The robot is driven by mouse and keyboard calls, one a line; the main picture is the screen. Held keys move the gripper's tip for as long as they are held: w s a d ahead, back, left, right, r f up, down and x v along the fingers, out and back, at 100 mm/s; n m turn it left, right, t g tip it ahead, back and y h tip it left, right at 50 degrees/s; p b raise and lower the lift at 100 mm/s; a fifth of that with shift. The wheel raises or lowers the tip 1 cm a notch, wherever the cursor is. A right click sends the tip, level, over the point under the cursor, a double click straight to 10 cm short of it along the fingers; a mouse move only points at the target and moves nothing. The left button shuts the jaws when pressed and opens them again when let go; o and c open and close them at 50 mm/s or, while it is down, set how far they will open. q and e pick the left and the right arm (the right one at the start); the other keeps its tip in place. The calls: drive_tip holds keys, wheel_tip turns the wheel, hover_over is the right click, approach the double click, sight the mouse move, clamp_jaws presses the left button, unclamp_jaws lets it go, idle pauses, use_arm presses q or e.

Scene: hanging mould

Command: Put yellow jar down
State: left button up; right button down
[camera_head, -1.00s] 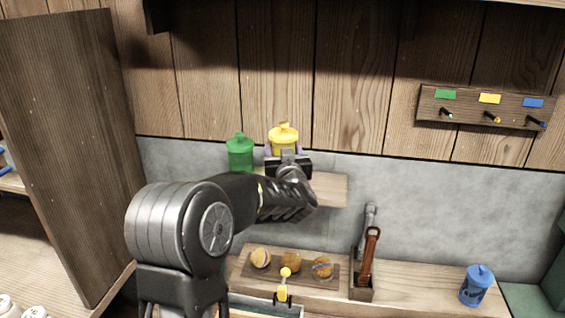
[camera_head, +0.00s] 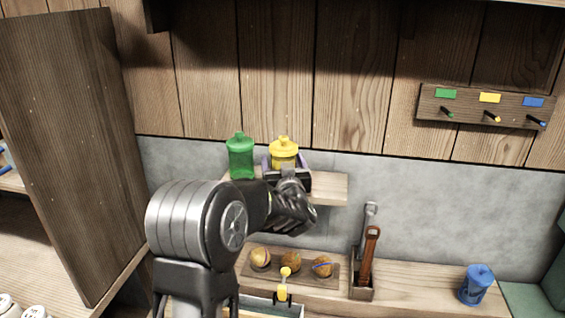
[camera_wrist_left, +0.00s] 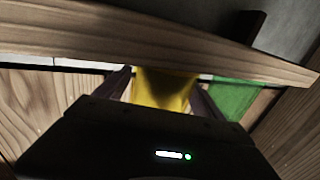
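The yellow jar (camera_head: 284,153) stands upright at the wooden wall shelf (camera_head: 330,187), right of the green jar (camera_head: 240,158). My left gripper (camera_head: 285,164) reaches in from the front, with one finger on each side of the yellow jar. The fingers look spread a little wider than the jar, so the gripper appears open around it. In the left wrist view the yellow jar (camera_wrist_left: 163,90) shows between the fingers, with the green jar (camera_wrist_left: 236,97) to the right. The jar's base is hidden by my gripper. My right gripper is not in view.
Below the shelf, a bench holds a tray with three round balls (camera_head: 291,261), a tool box (camera_head: 362,287) with tools, and a blue jar (camera_head: 476,286). A peg rack (camera_head: 485,108) hangs at the upper right. A tall wooden panel (camera_head: 70,150) stands left.

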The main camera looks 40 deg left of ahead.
use_arm(q)
drive_tip(key=shift+r, duration=0.2)
drive_tip(key=shift+s+d+f, duration=0.1)
drive_tip(key=shift+s+d, duration=0.05)
drive_tip(key=b+v, duration=0.2)
drive_tip(key=v, duration=0.9)
drive_tip(key=shift+s+d, duration=0.2)
idle(0.5)
